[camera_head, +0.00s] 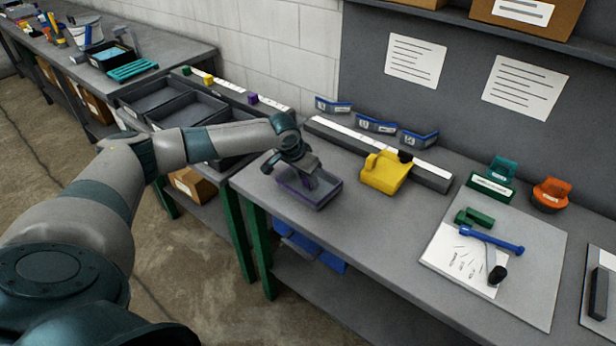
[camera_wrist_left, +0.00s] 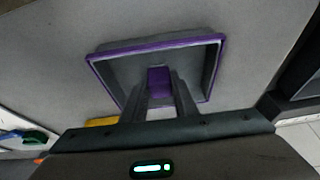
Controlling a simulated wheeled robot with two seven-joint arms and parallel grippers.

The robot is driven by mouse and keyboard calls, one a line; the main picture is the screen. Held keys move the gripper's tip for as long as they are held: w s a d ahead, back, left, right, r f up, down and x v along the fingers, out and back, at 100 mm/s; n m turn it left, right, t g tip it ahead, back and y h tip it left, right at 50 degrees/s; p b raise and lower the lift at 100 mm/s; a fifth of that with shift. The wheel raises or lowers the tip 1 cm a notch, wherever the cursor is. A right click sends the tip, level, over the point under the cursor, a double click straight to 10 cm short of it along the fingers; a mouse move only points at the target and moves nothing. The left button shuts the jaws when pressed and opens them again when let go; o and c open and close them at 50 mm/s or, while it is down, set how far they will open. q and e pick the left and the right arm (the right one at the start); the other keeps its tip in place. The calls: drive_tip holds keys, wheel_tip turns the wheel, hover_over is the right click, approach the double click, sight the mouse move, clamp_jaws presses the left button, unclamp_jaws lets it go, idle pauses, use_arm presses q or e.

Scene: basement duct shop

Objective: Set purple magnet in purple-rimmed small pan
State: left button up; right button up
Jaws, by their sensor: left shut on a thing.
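The purple-rimmed small pan (camera_head: 327,198) is a shallow dark tray at the left front edge of the workbench. It also shows in the left wrist view (camera_wrist_left: 155,45). My left gripper (camera_head: 304,173) is directly over the pan, pointing down into it. Its two fingers are shut on the purple magnet (camera_wrist_left: 158,78), a small purple block seen inside the pan's outline. The frames do not clearly show whether the magnet touches the pan floor. My right gripper is not in view.
A yellow block-shaped tool (camera_head: 385,174) stands right of the pan, before a grey rail with a white strip (camera_head: 375,146). Dark open bins (camera_head: 190,110) lie to the left. A grey board (camera_head: 530,260) with green and blue tools is at the right.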

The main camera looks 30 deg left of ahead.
use_arm(q)
drive_tip(key=shift+f, duration=0.1)
drive_tip(key=o, duration=1.1)
drive_tip(key=shift+c, duration=0.2)
drive_tip(key=shift+s+r, duration=0.15)
drive_tip(key=shift+r, duration=0.4)
drive_tip(key=b+v, duration=0.2)
drive_tip(key=v, duration=0.9)
